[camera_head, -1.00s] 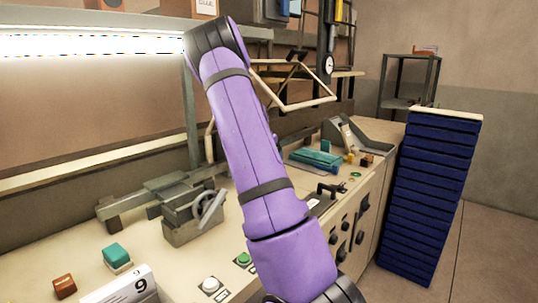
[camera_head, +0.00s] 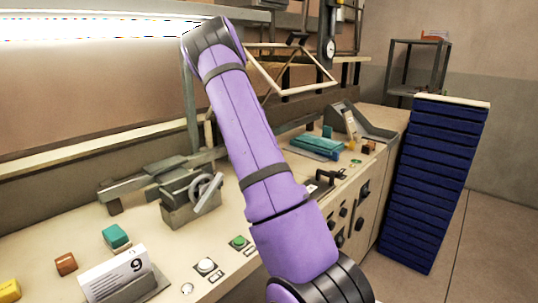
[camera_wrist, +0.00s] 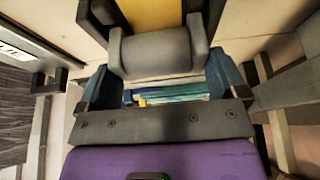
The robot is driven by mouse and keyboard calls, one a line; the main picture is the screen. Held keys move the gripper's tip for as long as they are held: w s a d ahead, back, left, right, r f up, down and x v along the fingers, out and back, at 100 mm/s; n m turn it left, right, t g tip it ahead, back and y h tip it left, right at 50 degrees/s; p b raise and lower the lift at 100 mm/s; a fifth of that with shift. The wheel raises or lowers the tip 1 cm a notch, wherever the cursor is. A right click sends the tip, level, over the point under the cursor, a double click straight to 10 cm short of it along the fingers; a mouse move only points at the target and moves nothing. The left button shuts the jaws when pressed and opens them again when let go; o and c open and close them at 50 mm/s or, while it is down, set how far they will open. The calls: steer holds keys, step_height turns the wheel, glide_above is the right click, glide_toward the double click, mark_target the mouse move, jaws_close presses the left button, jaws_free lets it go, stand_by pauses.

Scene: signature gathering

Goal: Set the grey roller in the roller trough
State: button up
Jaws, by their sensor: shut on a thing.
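The grey roller (camera_wrist: 158,52) lies crosswise between the fingers of my gripper (camera_wrist: 156,40) in the wrist view. My gripper is shut on it, with dark fingers at its two ends. A yellow surface (camera_wrist: 152,14) shows just beyond the roller; I cannot tell whether they touch. Teal strips (camera_wrist: 172,95) show through the gap between the roller and my gripper's dark crossbar. I cannot pick out the roller trough for sure in either view. In the head view my purple arm crosses the middle, and the gripper and roller do not show.
On the bench are a teal block (camera_head: 317,147), a grey sloped stand (camera_head: 375,131), a grey cranked device (camera_head: 180,212), push buttons (camera_head: 205,265) and a sign with a 9 (camera_head: 114,275). A tall blue stack (camera_head: 430,185) stands right of the bench. Floor at right is clear.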

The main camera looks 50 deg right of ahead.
steer(key=shift+f, duration=0.55)
stand_by(0.4)
steer(key=o, duration=0.8)
steer(key=v, duration=1)
steer(key=shift+r, duration=0.4)
steer(key=shift+w+a, duration=0.1)
steer(key=shift+a, duration=0.1)
